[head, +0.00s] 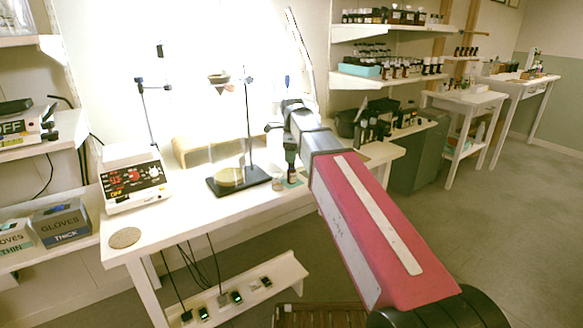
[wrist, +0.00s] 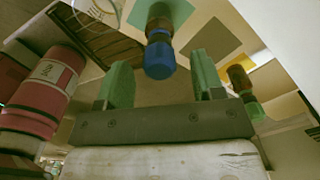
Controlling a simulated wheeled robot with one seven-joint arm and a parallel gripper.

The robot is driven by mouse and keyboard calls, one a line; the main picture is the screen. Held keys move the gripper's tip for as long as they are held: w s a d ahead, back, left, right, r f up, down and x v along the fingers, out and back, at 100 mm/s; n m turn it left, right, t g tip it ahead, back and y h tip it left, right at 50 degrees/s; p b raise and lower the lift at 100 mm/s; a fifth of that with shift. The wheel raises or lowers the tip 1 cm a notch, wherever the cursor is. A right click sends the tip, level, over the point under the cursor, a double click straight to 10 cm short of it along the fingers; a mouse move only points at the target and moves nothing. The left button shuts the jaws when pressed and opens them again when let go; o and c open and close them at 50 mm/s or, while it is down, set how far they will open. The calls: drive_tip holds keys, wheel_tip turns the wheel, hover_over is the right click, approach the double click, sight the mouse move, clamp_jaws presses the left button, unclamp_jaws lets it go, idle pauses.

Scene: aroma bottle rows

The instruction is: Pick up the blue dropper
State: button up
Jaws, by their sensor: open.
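The blue dropper (wrist: 160,50) is a dark bottle with a blue cap, standing on a teal square in the wrist view. It shows at the top centre, in line with the gap between the fingers. My gripper (wrist: 162,84) is open, with a green finger on either side of that gap and nothing held. The bottle looks to be just beyond the fingertips; I cannot tell the exact distance. In the head view, my gripper (head: 290,143) is over the right part of the bench, and my arm hides much of that spot.
A green-capped bottle (wrist: 246,92) stands close to the right finger in the wrist view. In the head view, a lab stand with a black base (head: 238,184) is left of my gripper. A white device (head: 133,180) sits further left. The bench front (head: 190,225) is mostly clear.

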drive_tip(key=shift+f, duration=1.35)
drive_tip(key=c, duration=0.7)
wheel_tip(320, 180, up, 10)
drive_tip(key=shift+r, duration=0.1)
